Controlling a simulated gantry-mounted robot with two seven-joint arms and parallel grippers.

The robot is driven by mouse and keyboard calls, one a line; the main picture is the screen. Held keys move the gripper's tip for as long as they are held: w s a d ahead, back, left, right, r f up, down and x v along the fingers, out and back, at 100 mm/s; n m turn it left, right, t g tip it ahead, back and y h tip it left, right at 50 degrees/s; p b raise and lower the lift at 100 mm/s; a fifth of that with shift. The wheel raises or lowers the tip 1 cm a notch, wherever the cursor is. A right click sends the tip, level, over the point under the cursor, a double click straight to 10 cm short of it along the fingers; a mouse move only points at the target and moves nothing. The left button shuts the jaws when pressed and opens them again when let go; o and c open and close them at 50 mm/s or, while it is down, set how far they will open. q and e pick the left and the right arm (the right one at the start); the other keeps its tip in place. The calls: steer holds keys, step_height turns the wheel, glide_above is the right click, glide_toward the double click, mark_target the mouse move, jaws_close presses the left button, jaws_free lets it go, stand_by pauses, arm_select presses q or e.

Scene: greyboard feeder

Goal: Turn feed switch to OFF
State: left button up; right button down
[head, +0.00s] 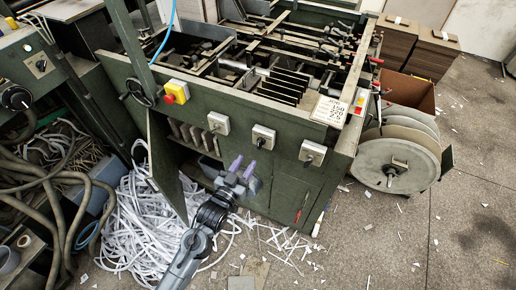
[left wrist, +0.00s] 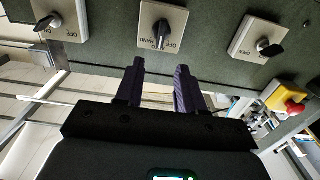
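Three pale switch plates with black knobs sit in a row on the green machine front: a left one (head: 218,123), a middle one (head: 263,137) and a right one (head: 312,153). I cannot read which is the feed switch. The left wrist view shows them upside down. There the middle plate (left wrist: 162,26) bears OFF and what looks like HAND, and its knob stands roughly upright in the picture. My left gripper (head: 243,164) is open and empty, its purple fingers apart, just below the middle switch and not touching it. In the left wrist view its fingers (left wrist: 161,75) point at that plate.
A red emergency button on a yellow box (head: 176,91) is left of the switches. An open green door (head: 166,165) and a heap of white paper strips (head: 140,225) lie to the left. A large reel (head: 396,164) stands at the right.

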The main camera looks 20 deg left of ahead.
mark_target(258, 143)
arm_select(q)
steer(key=w, duration=0.3)
steer(key=w+b, duration=0.1)
steer(key=w, duration=0.2)
steer(key=w+d+b, duration=0.1)
steer(key=w, duration=0.2)
steer(key=shift+w, duration=0.1)
steer(key=c, duration=0.7)
steer(key=shift+r, duration=0.1)
